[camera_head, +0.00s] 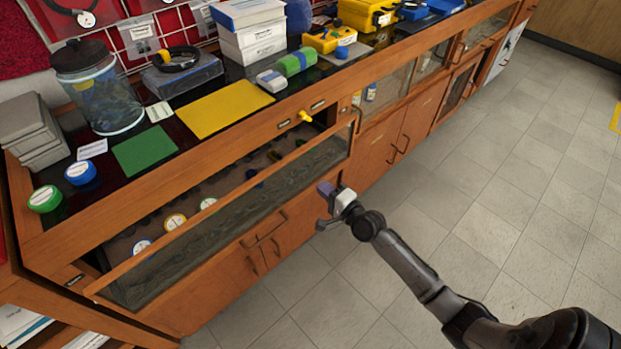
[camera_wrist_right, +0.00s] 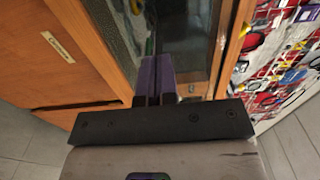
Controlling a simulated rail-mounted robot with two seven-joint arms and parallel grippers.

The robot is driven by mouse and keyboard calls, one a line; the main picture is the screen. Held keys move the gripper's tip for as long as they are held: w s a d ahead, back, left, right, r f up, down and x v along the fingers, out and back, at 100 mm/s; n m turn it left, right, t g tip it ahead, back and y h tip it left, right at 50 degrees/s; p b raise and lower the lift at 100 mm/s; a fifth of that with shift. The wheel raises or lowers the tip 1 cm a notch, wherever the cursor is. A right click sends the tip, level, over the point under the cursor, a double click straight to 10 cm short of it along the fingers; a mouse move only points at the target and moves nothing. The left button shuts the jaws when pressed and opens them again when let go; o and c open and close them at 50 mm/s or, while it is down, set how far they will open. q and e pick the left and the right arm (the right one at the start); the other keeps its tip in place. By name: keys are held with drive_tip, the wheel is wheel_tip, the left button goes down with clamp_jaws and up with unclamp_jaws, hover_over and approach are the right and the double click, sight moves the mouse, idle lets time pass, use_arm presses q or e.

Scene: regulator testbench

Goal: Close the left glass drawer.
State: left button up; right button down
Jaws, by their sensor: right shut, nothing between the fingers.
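The left glass drawer (camera_head: 225,225) stands pulled out from the wooden cabinet in the head view, with its glass front and wooden top rail visible. Round containers with colored lids (camera_head: 175,221) show inside it. My right gripper (camera_head: 325,190) is shut and empty, close in front of the drawer's right end. In the right wrist view the purple fingertips (camera_wrist_right: 155,78) are together and point at the glass front (camera_wrist_right: 120,28); I cannot tell if they touch it. My left gripper is not in view.
The countertop holds a glass jar (camera_head: 102,95), a yellow mat (camera_head: 222,107), a green mat (camera_head: 144,151) and stacked white boxes (camera_head: 252,35). The tiled floor (camera_head: 500,190) is clear.

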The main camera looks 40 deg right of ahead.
sight(305, 173)
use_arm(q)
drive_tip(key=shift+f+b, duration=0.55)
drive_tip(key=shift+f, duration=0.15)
use_arm(e)
drive_tip(key=shift+w, duration=3)
